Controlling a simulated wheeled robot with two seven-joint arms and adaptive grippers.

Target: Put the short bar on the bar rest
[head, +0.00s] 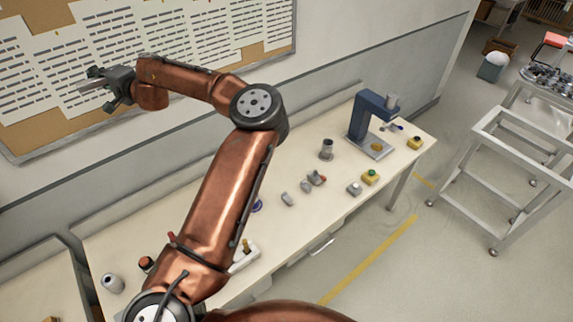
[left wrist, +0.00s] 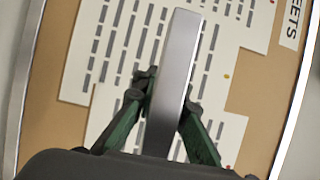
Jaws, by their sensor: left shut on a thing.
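My left gripper (head: 106,88) is raised high in front of the wall board, at the upper left of the head view. It is shut on a grey metal bar, the short bar (head: 90,87), which sticks out to the left of the fingers. In the left wrist view the short bar (left wrist: 178,60) runs up between the green-sided fingers of the left gripper (left wrist: 168,100). It is clear of the bench. I cannot make out the bar rest in either view; my left arm covers part of the bench. My right gripper is not in view.
The bench (head: 315,225) carries a blue press (head: 368,117), a grey cylinder (head: 326,149), yellow button boxes (head: 370,177) and several small grey parts. A white holder (head: 243,259) is partly behind my arm. A metal frame cart (head: 505,150) stands at right. Floor between is clear.

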